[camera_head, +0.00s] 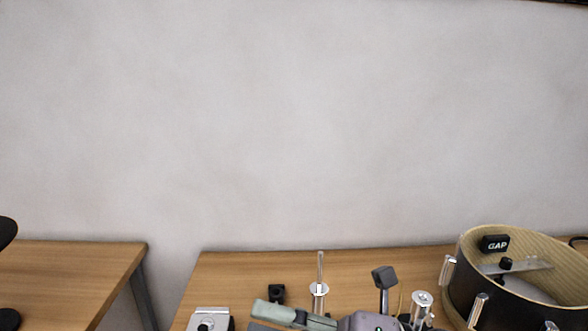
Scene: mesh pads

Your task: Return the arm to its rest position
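Neither of my grippers can be made out in the head view. Two dark rounded shapes are cut off by the left edge, one at mid height (6,232) and one lower down (8,319). I cannot tell whether they belong to my arm. No gripper is seen touching or holding anything.
A wooden table (225,268) stands before a plain wall. A drum shell (457,297) with a small "GAP" block (495,243) is at right. Silver posts, a grey-green tool (285,314) and a purple-grey device (365,322) crowd the front. Another table (75,265) at left looks mostly bare.

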